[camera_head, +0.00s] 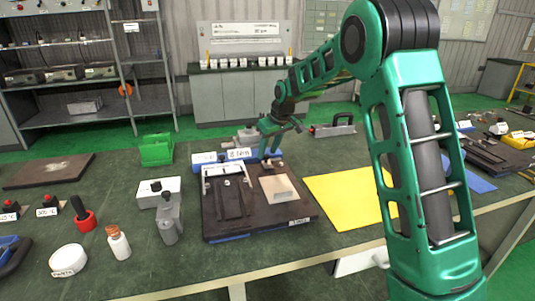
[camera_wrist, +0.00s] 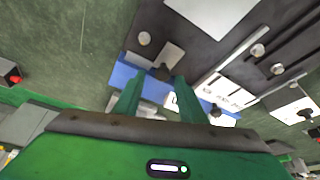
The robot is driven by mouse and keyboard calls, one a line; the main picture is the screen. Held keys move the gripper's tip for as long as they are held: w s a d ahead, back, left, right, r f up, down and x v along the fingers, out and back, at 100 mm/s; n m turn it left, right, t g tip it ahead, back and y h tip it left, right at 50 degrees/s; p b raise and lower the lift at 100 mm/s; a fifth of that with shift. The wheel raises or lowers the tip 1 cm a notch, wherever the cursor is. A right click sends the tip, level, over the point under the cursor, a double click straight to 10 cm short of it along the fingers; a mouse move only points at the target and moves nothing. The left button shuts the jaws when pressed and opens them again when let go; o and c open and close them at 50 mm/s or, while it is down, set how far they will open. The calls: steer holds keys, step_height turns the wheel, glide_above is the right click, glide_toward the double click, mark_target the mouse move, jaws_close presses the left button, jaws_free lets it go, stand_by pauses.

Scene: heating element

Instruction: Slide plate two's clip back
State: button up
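A dark base plate (camera_head: 235,228) lies on the bench with a slotted metal frame (camera_head: 228,172) on its left and a pale block (camera_head: 278,188) on its right. It also shows in the wrist view (camera_wrist: 195,48). My gripper (camera_head: 271,155) is at its back edge, behind the pale block. In the wrist view my gripper (camera_wrist: 160,82) has its fingers apart, with a small dark knob (camera_wrist: 163,72) between them in the picture. A grey tab (camera_wrist: 168,54) adjoins this knob. Contact cannot be told. Small labels are too blurred to tell which part is plate two's clip.
A yellow sheet (camera_head: 350,197) lies right of the plate. A grey fixture (camera_head: 168,215), white bottle (camera_head: 118,243) and red-based tool (camera_head: 84,217) stand left. A green box (camera_head: 156,150) is behind. A similar dark assembly (camera_head: 492,155) is at far right.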

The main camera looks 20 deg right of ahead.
steer(key=v, duration=0.9)
steer(key=shift+r, duration=0.2)
steer(key=shift+s+d, duration=0.1)
steer(key=s+d+m+g+h, duration=0.1)
steer(key=s+d+m, duration=0.1)
steer(key=s+d, duration=0.45)
steer(key=s+d+m, duration=0.2)
steer(key=s+d, duration=0.1)
steer(key=s, duration=0.7)
steer(key=s+d+m+g+h, duration=0.15)
steer(key=s+d, duration=0.25)
steer(key=s, duration=0.4)
steer(key=s+d+f+m, duration=0.1)
steer(key=s+f+m, duration=0.1)
steer(key=s, duration=1)
steer(key=s+d+f+m+g, duration=0.1)
steer(key=s+f+m, duration=0.2)
steer(key=s, duration=1)
steer(key=shift+s+d+f+y, duration=0.2)
steer(key=shift+f+y, duration=0.25)
steer(key=shift+f, duration=0.2)
steer(key=shift+w+g, duration=0.15)
steer(key=shift+g, duration=0.2)
